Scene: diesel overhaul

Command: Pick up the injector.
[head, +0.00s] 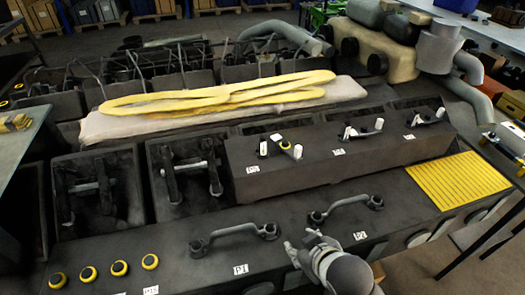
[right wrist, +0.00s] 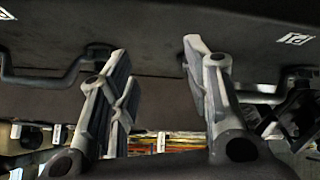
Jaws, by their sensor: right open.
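I cannot tell for certain which part is the injector. Small white-tipped parts stand on the raised dark block; one with a yellow ring (head: 283,146) is at its left, and others are in the middle (head: 352,132) and at the right (head: 424,117). My right gripper (head: 301,245) is at the front of the engine, between two curved grey pipes. Its two fingers are apart with nothing between them, as the right wrist view (right wrist: 160,75) also shows. My left gripper is not in view.
The left grey pipe (head: 233,232) and right grey pipe (head: 343,203) lie on the dark engine top. Several yellow-ringed caps (head: 120,268) sit front left. A yellow grid mat (head: 458,180) lies at right. Yellow straps (head: 215,97) lie on a pale slab behind.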

